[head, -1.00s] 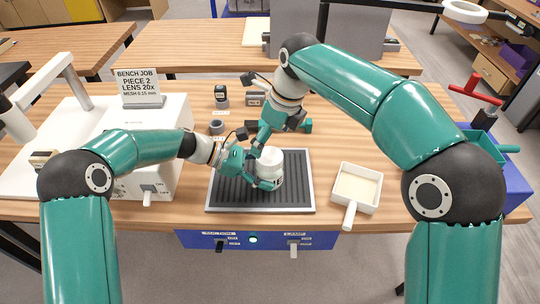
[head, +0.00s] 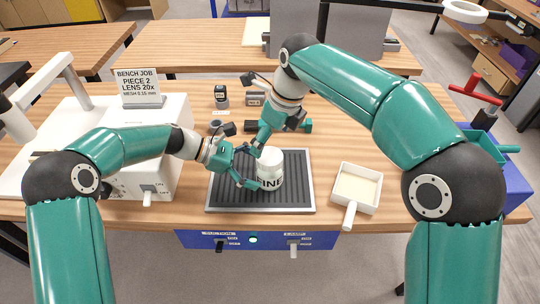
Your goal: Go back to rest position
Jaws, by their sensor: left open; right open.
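A white jar (head: 270,169) with dark lettering stands upright on the dark ribbed mat (head: 230,196) with a pale frame. My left gripper (head: 250,167) is open at the jar's left side, with its fingers spread toward the jar. Whether a fingertip touches the jar I cannot tell. My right gripper (head: 259,143) is open and points down just behind the jar's upper left. Its fingertips are partly hidden by the jar and the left gripper.
A sign (head: 142,88) stands on the white station (head: 170,130) at left. A white scoop tray (head: 357,188) lies right of the mat. A blue bin (head: 500,170) sits at far right.

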